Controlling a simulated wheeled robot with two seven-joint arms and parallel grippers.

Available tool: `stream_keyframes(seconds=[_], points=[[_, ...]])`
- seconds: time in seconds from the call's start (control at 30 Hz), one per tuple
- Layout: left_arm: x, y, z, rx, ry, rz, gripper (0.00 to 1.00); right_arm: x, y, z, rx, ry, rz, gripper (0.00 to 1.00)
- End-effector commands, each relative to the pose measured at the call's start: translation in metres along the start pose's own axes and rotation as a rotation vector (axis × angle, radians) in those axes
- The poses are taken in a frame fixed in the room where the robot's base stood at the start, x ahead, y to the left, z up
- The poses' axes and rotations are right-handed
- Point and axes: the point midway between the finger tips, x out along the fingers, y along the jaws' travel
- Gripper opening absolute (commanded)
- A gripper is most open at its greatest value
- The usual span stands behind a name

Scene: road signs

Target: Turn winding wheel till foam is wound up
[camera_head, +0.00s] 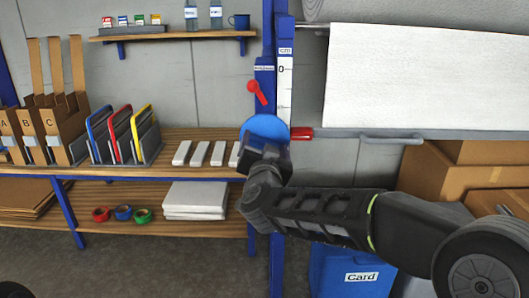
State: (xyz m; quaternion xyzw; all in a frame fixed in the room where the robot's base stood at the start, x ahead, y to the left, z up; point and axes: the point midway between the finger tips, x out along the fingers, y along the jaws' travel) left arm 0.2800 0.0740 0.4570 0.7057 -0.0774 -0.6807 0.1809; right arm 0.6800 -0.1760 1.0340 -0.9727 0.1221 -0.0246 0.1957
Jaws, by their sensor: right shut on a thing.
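The winding wheel (266,126) is a blue disc on the blue post, near the middle of the view. My right gripper (262,146) is at the wheel's lower part and is shut on it; my own arm hides the contact and the wheel's lower edge. The white foam sheet (428,77) hangs at the right from a roll (370,10) at the top edge of the view. A scale marked 0 (285,85) runs down the post beside a red pointer lever (258,92). My left gripper is not in view.
A wooden bench (190,145) with file boxes and coloured racks (130,130) stands left of the post. A grey bar with a handle (392,138) runs below the foam. Cardboard boxes (440,180) and a blue Card bin (340,272) are at the lower right.

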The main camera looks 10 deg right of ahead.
Motion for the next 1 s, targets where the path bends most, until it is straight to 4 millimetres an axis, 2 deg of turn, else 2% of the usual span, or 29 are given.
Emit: stream_keyframes(seconds=[0.03,1.0], points=[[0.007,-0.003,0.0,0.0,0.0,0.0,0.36,0.0,0.002,0.003,0.044,0.0,-0.001,0.4],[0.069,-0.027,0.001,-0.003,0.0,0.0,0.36,0.0,0.005,0.005,0.929,0.0,0.0,0.4]])
